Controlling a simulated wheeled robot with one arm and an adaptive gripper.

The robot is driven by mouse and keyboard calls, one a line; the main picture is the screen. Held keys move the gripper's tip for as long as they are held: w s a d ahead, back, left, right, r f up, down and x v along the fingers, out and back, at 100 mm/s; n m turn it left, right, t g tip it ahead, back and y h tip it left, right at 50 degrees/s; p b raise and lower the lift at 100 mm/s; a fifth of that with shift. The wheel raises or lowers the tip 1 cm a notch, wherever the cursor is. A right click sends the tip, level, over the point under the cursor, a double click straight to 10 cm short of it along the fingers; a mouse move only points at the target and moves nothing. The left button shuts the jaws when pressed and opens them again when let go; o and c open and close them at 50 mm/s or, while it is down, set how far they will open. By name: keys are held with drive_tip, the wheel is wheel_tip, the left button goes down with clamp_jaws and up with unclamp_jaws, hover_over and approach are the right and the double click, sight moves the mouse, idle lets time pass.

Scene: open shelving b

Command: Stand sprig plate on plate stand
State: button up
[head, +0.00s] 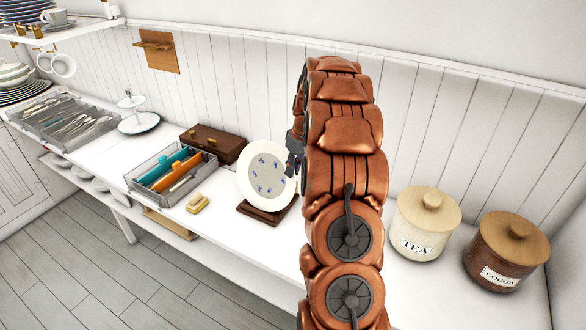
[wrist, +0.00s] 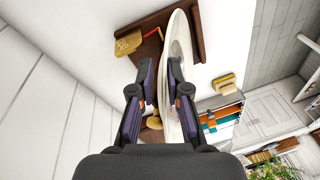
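The sprig plate (head: 264,174), cream-rimmed with small blue sprigs on a grey centre, is upright and leaning slightly, its face toward the head camera. Its lower rim meets the dark wooden plate stand (head: 256,214) on the counter. In the wrist view the plate (wrist: 178,35) is seen nearly edge-on, with the stand (wrist: 200,42) beyond it. My gripper (wrist: 162,82) is at the plate's right side, its fingers apart, with the plate close against the right finger. I see no clear grip. In the head view my arm hides most of the gripper.
Tea (head: 424,228) and cocoa (head: 505,252) canisters stand at the right. A tiered stand (head: 138,122) is farther left. Counter in front is narrow.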

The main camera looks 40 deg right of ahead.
drive_tip(key=o, duration=0.3)
drive_tip(key=v, duration=1.2)
